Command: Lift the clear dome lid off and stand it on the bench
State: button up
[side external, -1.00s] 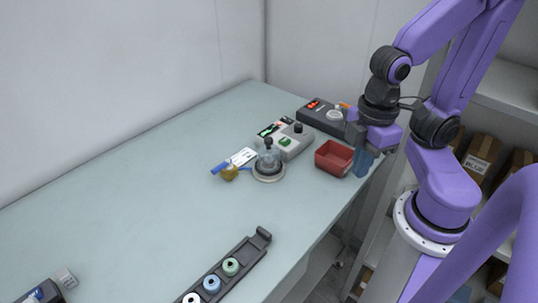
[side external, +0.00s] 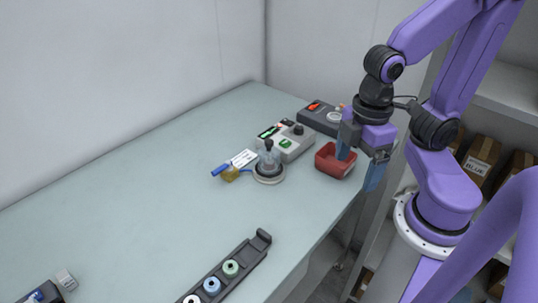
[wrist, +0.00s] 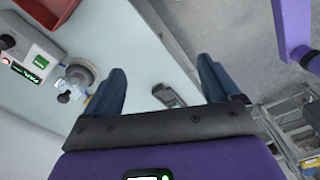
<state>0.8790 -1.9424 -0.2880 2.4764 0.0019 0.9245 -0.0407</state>
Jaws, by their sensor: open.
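The clear dome lid (side external: 268,157) with a dark knob stands on a round pale base (side external: 269,179) on the bench, near the control boxes. The dome and its base also show at the left in the wrist view (wrist: 76,80), partly close to the left finger. My gripper (side external: 360,164) is open and empty, to the right of the dome and near the red bin.
A red bin (side external: 335,172) stands between the dome and my gripper. A grey control box (side external: 288,142) and a dark box (side external: 322,117) are behind. A blue-handled brush-like item (side external: 222,168) lies left of the dome. A black rack (side external: 232,270) holds several round parts.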

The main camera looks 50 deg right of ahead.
jog(key=w+a+r, duration=0.1)
jog(key=w+r, duration=0.2)
jog(key=w, duration=1.1)
notch_tip(320, 180, up, 2)
jog(key=n, duration=0.2)
send_over(269, 141)
jog(key=f, duration=1)
jog(key=shift+s+d+f, duration=0.15)
jog(key=shift+s+f, duration=0.15)
jog(key=shift+f, duration=0.1)
jog(key=shift+w+f, duration=0.2)
jog(key=shift+f, duration=1.4)
jog(key=shift+w+f, duration=0.15)
jog(key=shift+f, duration=1.4)
jog(key=c, duration=1.2)
